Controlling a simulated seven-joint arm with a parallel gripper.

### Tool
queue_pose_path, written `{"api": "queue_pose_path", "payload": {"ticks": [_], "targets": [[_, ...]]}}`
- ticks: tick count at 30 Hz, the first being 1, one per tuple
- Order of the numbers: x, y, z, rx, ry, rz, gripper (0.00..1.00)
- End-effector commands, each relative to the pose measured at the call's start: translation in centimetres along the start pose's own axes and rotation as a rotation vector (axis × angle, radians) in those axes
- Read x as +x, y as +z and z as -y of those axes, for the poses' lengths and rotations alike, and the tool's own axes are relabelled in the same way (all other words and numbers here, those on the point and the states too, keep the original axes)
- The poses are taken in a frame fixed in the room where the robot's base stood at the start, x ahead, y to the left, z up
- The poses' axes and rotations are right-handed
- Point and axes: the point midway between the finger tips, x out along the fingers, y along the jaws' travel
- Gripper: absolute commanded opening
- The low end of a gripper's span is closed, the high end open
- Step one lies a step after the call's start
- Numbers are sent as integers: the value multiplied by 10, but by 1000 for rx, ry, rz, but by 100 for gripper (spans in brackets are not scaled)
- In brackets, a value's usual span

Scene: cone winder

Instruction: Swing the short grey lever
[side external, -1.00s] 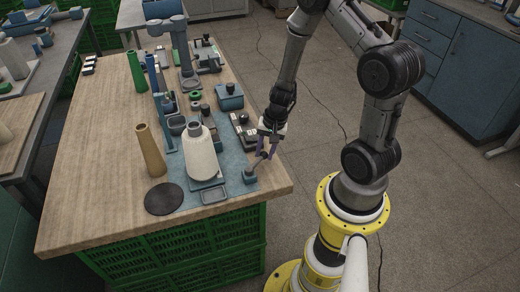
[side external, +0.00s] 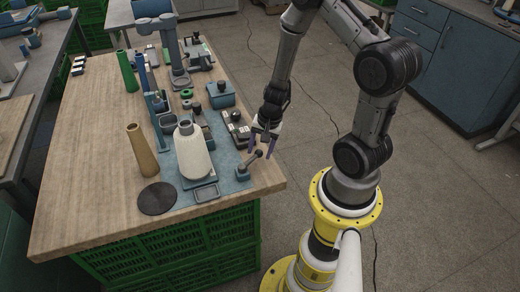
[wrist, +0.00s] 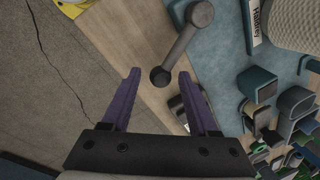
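The short grey lever (side external: 251,162) stands at the near right corner of the blue mat, tilted up from its small base and ending in a dark round knob. In the wrist view the lever (wrist: 182,44) runs from its pivot at top down to the knob. My gripper (side external: 263,151) is above the lever, its purple fingers spread. In the wrist view my gripper (wrist: 161,75) is open, and the knob shows between the fingertips with a gap on each side. No finger appears to touch it; the exact depth is hard to tell.
A cream cone (side external: 193,155) stands left of the lever, with a small grey tray (side external: 205,193) in front. A dark box with light-coloured buttons (side external: 235,128) lies just behind. The table's right edge is close to the lever, with open floor beyond.

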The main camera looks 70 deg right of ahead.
Motion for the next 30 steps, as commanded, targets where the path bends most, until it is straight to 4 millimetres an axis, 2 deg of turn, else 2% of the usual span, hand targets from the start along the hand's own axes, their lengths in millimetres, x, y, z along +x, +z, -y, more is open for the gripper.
{"api": "queue_pose_path", "payload": {"ticks": [14,30], "targets": [[-6,0,0,-2,1,1,67],[-58,0,0,-1,0,0,67]]}}
